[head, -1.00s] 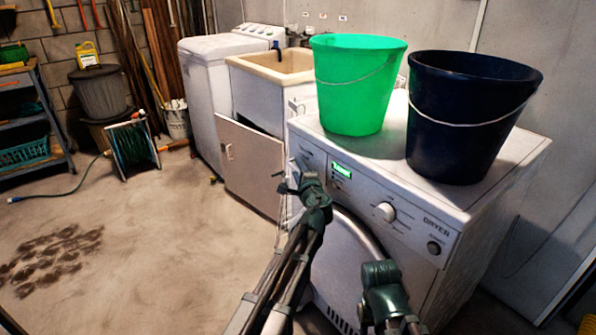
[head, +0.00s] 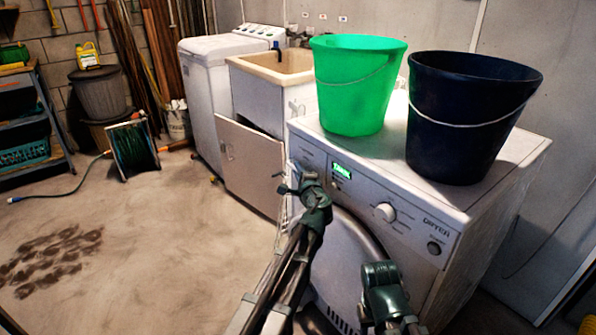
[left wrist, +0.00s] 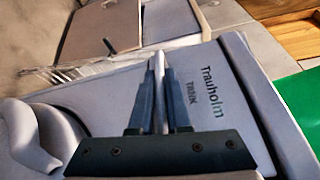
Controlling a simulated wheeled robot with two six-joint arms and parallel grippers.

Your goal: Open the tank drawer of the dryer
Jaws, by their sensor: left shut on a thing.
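The dryer (head: 400,225) is white with a round door and a knob. Its tank drawer (head: 306,155) is at the upper left of the front, partly hidden by my gripper. In the left wrist view the drawer front (left wrist: 222,95) reads "Trauholm TANK". My left gripper (head: 288,180) is at this drawer front. In the left wrist view its two fingers (left wrist: 158,62) are close together on a thin pale strip beside the lettering, which looks like the drawer's handle. I cannot tell whether the drawer stands out from the dryer. Of my right arm only a dark green link shows, low in front of the dryer.
A green bucket (head: 357,90) and a dark blue bucket (head: 460,130) stand on the dryer. A sink cabinet (head: 250,165) with an open door stands left of it, then a white washer (head: 215,85). The floor (head: 150,240) at left is mostly clear.

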